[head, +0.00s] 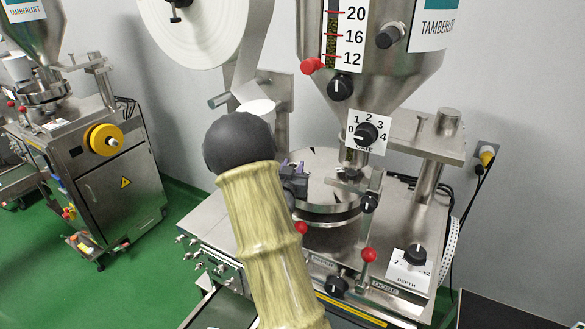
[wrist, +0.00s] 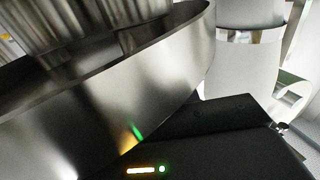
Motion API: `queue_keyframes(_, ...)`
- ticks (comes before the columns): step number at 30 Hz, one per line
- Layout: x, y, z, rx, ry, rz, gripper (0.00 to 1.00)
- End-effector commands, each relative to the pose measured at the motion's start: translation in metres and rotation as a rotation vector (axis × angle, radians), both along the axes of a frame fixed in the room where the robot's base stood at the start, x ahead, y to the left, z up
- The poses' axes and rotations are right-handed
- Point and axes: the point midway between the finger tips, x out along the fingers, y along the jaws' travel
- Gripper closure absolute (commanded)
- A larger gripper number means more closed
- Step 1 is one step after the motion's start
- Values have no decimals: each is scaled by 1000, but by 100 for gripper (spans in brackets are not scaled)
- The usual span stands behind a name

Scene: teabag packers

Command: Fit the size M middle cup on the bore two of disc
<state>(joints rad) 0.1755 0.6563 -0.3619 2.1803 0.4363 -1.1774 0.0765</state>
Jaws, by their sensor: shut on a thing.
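The round metal disc (head: 335,190) lies on the middle machine under the hopper, partly hidden by my gripper and arm. In the wrist view a large curved metal rim (wrist: 110,95) is very close, seemingly the disc's edge. My gripper (head: 294,181) is dark, at the disc's left edge in the head view, and mostly hidden behind my arm. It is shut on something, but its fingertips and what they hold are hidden. I cannot make out the size M middle cup or bore two in either view.
Red-knobbed levers (head: 368,255) and a depth dial (head: 415,255) are in front. A white paper roll (head: 195,30) hangs at back left. A second machine (head: 105,180) stands far left.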

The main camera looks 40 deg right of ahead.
Motion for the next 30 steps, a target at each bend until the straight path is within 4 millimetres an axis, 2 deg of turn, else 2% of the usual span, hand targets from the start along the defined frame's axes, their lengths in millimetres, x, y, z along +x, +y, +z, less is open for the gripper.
queue_keyframes(14,0,0,-9,-1,-1,0,100)
queue_keyframes(15,0,0,-9,-1,-1,0,67)
queue_keyframes(18,0,0,-9,0,0,0,47)
queue_keyframes(19,0,0,-9,1,1,0,43)
queue_keyframes(30,-2,3,-11,4,2,0,43)
